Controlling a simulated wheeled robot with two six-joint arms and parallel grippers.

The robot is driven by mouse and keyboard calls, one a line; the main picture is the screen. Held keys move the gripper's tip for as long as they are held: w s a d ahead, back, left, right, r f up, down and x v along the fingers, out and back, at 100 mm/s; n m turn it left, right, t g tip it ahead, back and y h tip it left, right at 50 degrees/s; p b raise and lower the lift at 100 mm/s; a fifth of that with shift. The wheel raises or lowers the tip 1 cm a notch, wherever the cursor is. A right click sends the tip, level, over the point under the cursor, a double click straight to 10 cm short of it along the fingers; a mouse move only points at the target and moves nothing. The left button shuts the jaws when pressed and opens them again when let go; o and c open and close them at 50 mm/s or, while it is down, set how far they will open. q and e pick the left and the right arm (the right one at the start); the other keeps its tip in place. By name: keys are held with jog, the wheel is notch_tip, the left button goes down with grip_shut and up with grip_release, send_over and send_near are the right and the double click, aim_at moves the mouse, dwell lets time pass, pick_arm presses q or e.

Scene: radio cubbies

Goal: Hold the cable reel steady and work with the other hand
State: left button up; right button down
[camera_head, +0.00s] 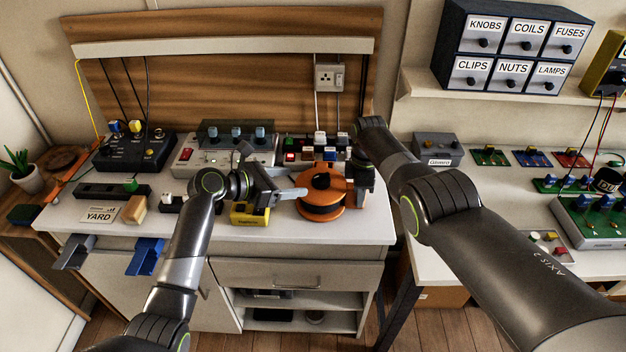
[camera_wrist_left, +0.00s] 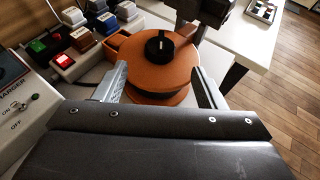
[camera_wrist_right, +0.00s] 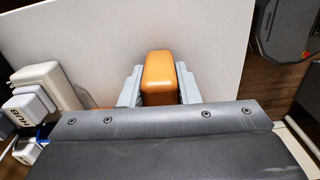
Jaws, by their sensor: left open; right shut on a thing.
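The orange cable reel (camera_head: 322,183) with a black knob stands near the front right of the white worktop. My left gripper (camera_head: 298,193) is open at the reel's left side. In the left wrist view, its fingers (camera_wrist_left: 160,72) are spread on either side of the reel's near part (camera_wrist_left: 125,55), and I cannot tell whether they touch it. My right gripper (camera_head: 358,188) points down at the reel's right side. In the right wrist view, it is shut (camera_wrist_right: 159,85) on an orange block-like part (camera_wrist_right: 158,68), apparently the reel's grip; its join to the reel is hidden.
Several coloured plug adapters (camera_head: 318,147) stand behind the reel. A charger box (camera_head: 224,150) and a yellow block (camera_head: 248,214) lie to its left. The worktop's right edge is close to the reel. A second bench (camera_head: 437,255) stands beyond a gap.

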aim_at(312, 184)
pick_arm(q)
jog(key=x, duration=0.7)
jog(key=shift+w+d+f, duration=0.1)
jog(key=shift+d, duration=0.05)
jog(key=c, duration=1)
jog(key=shift+o, duration=0.2)
jog(key=shift+w+m+g, duration=0.1)
jog(key=shift+m+g, duration=0.2)
jog(key=shift+w+m+g+h, duration=0.25)
jog(key=shift+m+g+h, duration=0.55)
jog(key=shift+m+g, duration=0.65)
jog(key=shift+w+f+m+g, duration=0.1)
jog(key=shift+w+m+g, duration=0.15)
jog(key=shift+m+g, duration=0.65)
jog(key=shift+m+g+h, duration=0.3)
jog(key=shift+m+g, duration=0.05)
jog(key=shift+g, duration=0.3)
jog(key=shift+s, duration=0.1)
